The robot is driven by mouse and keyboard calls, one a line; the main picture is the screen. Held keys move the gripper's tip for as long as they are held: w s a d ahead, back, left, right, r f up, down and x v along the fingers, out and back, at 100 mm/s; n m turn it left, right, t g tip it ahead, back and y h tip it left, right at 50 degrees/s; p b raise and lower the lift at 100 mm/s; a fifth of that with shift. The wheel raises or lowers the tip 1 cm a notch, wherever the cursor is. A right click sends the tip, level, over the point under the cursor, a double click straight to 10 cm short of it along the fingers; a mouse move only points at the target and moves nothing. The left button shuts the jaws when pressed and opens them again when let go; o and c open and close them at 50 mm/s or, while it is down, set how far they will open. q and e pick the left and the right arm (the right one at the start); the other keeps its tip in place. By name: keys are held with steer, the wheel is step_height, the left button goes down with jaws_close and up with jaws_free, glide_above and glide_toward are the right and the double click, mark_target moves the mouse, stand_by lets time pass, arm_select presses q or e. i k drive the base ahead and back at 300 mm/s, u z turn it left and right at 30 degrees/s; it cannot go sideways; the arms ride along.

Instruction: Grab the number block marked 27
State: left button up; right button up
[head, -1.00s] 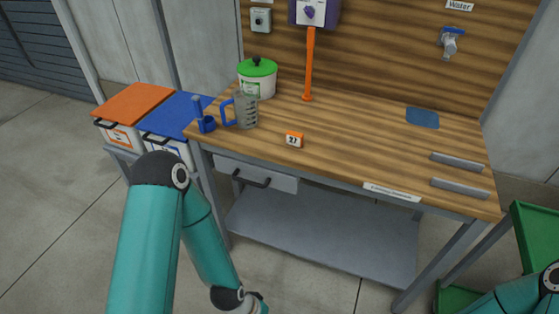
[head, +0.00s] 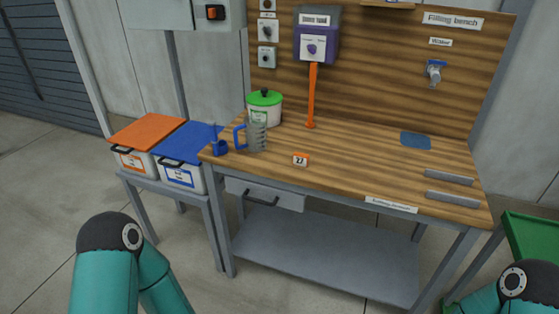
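My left arm shows at the lower left and my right arm at the lower right, both well short of the bench. Both grippers are outside the head view.
A blue-handled jug (head: 257,133), a blue tool (head: 219,146) and a green-lidded pot (head: 264,107) stand left of the block. Grey rails (head: 449,177) lie at right. Bench top right of the block is clear.

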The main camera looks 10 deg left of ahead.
mark_target(299, 159)
steer(key=u, duration=0.15)
steer(key=i, duration=1)
steer(key=z, duration=0.05)
steer(key=k, duration=1)
steer(key=z, duration=0.75)
steer(key=i, duration=1.25)
steer(key=u, duration=1.6)
